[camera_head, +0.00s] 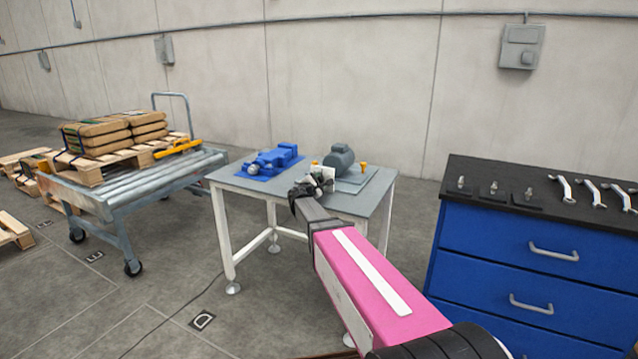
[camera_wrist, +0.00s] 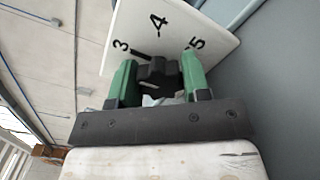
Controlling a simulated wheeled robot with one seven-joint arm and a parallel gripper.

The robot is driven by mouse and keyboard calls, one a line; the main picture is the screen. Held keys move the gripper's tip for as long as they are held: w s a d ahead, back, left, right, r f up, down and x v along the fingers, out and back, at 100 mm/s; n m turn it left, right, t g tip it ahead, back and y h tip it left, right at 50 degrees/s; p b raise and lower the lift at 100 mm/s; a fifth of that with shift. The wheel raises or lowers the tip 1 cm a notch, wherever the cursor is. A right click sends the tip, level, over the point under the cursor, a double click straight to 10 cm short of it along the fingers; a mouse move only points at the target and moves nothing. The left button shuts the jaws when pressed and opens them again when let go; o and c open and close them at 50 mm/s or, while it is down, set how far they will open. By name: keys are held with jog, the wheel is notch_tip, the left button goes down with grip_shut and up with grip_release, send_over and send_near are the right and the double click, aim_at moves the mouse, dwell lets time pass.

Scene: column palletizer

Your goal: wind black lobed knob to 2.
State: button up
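The black lobed knob (camera_wrist: 159,73) sits in front of a white dial plate (camera_wrist: 178,30) in the wrist view. The numbers 3, 4 and 5 show on the plate; its other marks are hidden or out of view. A short black pointer (camera_wrist: 142,53) sticks out from the knob toward the 3. My gripper (camera_wrist: 158,75) has its green fingers on both sides of the knob, which fills the gap between them. In the head view my gripper (camera_head: 312,183) is over the grey table (camera_head: 235,181), and the knob is too small and covered to make out.
A blue machine vise (camera_head: 272,162) lies left of my gripper on the table. A grey motor-like unit (camera_head: 340,159) stands just behind and right. A blue drawer cabinet (camera_head: 530,255) is at the right, a roller cart (camera_head: 130,180) with sacks at the left.

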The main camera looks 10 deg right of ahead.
dwell(0.3)
jog(key=n, duration=0.5)
jog(key=shift+n, duration=0.4)
jog(key=n, duration=0.5)
jog(key=shift+n, duration=0.4)
jog(key=o, duration=0.9)
jog(key=shift+s, duration=0.1)
